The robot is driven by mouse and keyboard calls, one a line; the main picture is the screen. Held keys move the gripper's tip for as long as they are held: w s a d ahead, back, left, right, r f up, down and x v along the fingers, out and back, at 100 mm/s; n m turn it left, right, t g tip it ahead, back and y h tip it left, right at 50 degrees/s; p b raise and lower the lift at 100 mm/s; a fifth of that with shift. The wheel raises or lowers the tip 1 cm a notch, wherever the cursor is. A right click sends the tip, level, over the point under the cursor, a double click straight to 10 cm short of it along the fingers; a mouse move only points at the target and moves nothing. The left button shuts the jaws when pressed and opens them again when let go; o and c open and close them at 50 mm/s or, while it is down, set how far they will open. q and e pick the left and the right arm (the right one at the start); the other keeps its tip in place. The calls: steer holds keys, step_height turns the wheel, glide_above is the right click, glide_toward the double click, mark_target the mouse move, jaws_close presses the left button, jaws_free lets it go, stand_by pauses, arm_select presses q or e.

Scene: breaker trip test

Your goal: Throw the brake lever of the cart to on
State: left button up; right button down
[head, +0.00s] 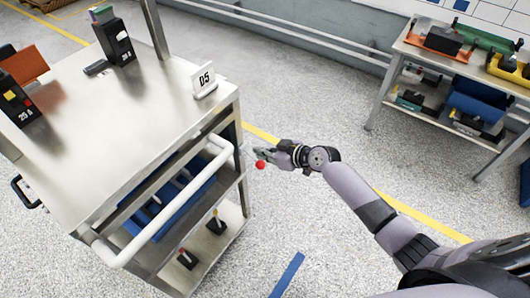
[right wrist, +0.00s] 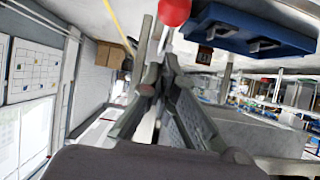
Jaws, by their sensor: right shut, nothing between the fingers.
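The metal cart (head: 130,140) with a "D5" sign (head: 204,81) stands at the left of the head view. A red ball knob (head: 260,164), which looks like the brake lever's end, shows beside the cart's right side. It also shows at the top of the right wrist view (right wrist: 174,11). The lever's shaft is mostly hidden, so its position is hard to read. My right gripper (head: 262,154) is shut and empty, its fingertips right by the knob. In the right wrist view, the fingers (right wrist: 162,50) point toward the knob; I cannot tell whether they touch it. My left gripper is not in view.
A white push handle (head: 165,205) runs along the cart's front edge. Breaker units (head: 113,38) stand on its top, and a blue bin (head: 175,205) sits on a shelf below. A workbench (head: 455,60) with parts stands at the right. The floor between is clear.

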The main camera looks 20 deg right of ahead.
steer(key=shift+r, duration=0.1)
steer(key=shift+w+a+r+p, duration=0.2)
steer(key=shift+r+p, duration=0.1)
steer(key=shift+r, duration=0.15)
steer(key=p+v, duration=0.2)
steer(key=v, duration=0.5)
steer(key=shift+p, duration=0.3)
stand_by(0.4)
